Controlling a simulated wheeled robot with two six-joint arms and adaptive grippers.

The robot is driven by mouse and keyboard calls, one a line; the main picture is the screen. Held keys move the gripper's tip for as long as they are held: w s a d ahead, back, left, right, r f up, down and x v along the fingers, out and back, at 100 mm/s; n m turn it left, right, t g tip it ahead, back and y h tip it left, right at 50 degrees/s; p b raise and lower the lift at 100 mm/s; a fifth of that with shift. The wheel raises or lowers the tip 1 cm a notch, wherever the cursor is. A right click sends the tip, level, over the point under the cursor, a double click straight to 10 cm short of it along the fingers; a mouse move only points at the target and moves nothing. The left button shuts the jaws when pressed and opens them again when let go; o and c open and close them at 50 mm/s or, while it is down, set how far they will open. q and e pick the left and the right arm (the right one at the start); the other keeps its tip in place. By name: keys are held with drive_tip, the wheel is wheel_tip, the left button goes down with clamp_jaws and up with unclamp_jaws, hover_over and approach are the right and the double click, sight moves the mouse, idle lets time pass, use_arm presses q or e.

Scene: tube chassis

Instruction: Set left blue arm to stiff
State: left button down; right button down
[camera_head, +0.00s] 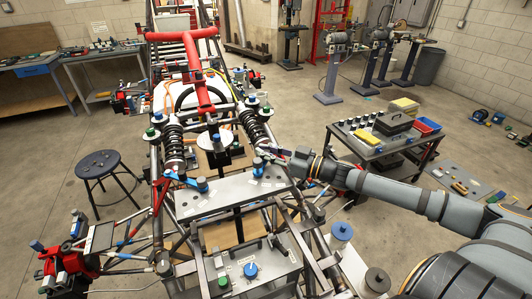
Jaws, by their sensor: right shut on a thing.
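Two blue arms show on the grey plate across the tube chassis. One blue arm (188,182) lies at the plate's left end. The other blue arm (262,166) is at its right end, below the right coil shock (255,128). My right gripper (275,153) reaches in from the right, at the right-end blue arm. It looks shut on that arm, though the contact is small and partly hidden by the fingers. I cannot read any stiff marking on the plate. My left gripper is not in view.
Chassis tubes and the left coil shock (173,143) crowd the area. A red T-shaped bar (196,65) rises behind. A grey box with a blue knob (250,270) sits in front. A tool cart (375,152) stands right, and a stool (99,165) stands left.

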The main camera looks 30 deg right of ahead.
drive_tip(key=shift+d, duration=0.15)
drive_tip(key=shift+a, duration=0.2)
drive_tip(key=c, duration=1.5)
unclamp_jaws()
drive_tip(key=shift+o, duration=1.4)
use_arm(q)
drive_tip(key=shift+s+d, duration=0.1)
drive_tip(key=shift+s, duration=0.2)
use_arm(e)
drive_tip(key=shift+s+r, duration=0.1)
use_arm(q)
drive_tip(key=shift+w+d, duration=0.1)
